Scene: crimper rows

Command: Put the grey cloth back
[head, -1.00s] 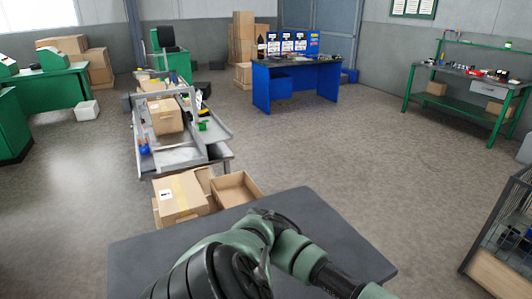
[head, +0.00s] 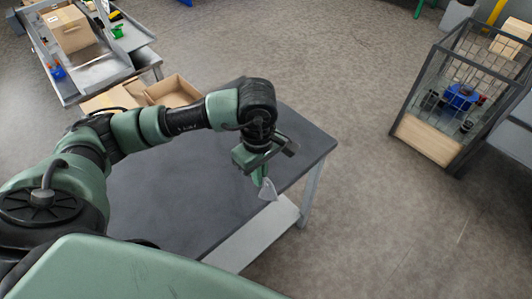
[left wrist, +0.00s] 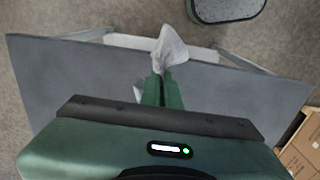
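My left gripper (head: 261,176) reaches over the right part of the dark grey table (head: 190,190), near its edge. Its green fingers are shut on a light grey cloth (head: 268,190), which hangs below the fingertips. In the left wrist view the fingers (left wrist: 164,76) pinch the cloth (left wrist: 171,48), bunched and spreading beyond the tips, over the table (left wrist: 75,85). A small pale patch (left wrist: 137,93) shows beside the fingers; I cannot tell what it is. My right gripper is out of view.
A wire cage cart (head: 425,128) with a blue item inside stands on the floor at right. An open cardboard box (head: 174,91) lies beyond the table, near a metal bench carrying a closed box (head: 70,29). Open floor lies between table and cart.

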